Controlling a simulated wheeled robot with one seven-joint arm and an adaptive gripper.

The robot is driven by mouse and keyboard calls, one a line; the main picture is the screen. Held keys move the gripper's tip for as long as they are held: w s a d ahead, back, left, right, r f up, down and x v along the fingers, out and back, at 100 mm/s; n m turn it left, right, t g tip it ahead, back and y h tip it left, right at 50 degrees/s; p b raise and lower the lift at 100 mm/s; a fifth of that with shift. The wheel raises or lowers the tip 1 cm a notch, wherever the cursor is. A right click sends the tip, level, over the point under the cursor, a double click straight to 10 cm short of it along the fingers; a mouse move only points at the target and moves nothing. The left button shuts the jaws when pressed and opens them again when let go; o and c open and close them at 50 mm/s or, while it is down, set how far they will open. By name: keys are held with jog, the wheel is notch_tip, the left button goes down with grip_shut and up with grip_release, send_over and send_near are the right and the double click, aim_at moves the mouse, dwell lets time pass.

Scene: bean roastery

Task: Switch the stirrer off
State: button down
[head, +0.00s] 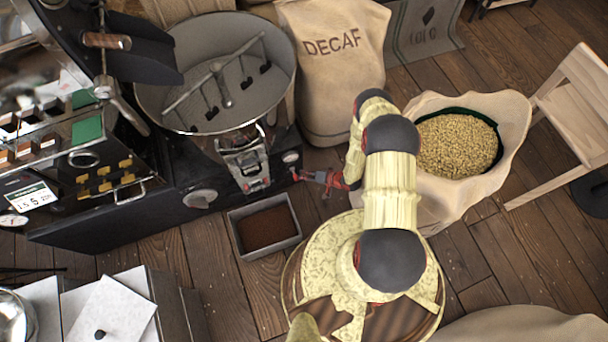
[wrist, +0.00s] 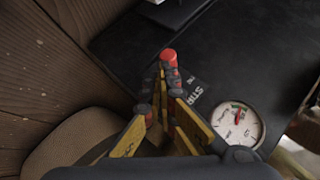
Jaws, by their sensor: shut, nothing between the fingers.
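The stirrer (head: 222,92) is a grey arm with paddles in the round cooling pan (head: 152,101) of the black roaster. In the wrist view a red-capped piece (wrist: 168,55), seemingly the switch, stands beside a dark label (wrist: 198,88) with letters starting "STIR". My gripper (wrist: 160,76) is shut and empty, its fingertips right at the red-capped piece. I cannot tell whether they touch it. In the head view my gripper (head: 304,176) is at the roaster's front, just below a small round dial. The switch's position is not clear.
The white dial (wrist: 237,125) sits close to the right of my fingers. A tray of dark grounds (head: 267,231) lies on the floor below. A DECAF sack (head: 332,75) and an open sack of beans (head: 508,112) stand behind and right of my arm. A wooden chair (head: 578,122) is at the right.

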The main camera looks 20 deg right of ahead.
jog(key=shift+s+f+b, duration=0.15)
jog(key=shift+f+b, duration=0.2)
jog(key=shift+f, duration=0.05)
jog(key=shift+r, duration=0.1)
jog(key=shift+r+p, duration=0.4)
jog(key=shift+r, duration=0.3)
jog(key=v, duration=0.7)
jog(key=shift+s, duration=0.15)
jog(key=shift+d+r, duration=0.1)
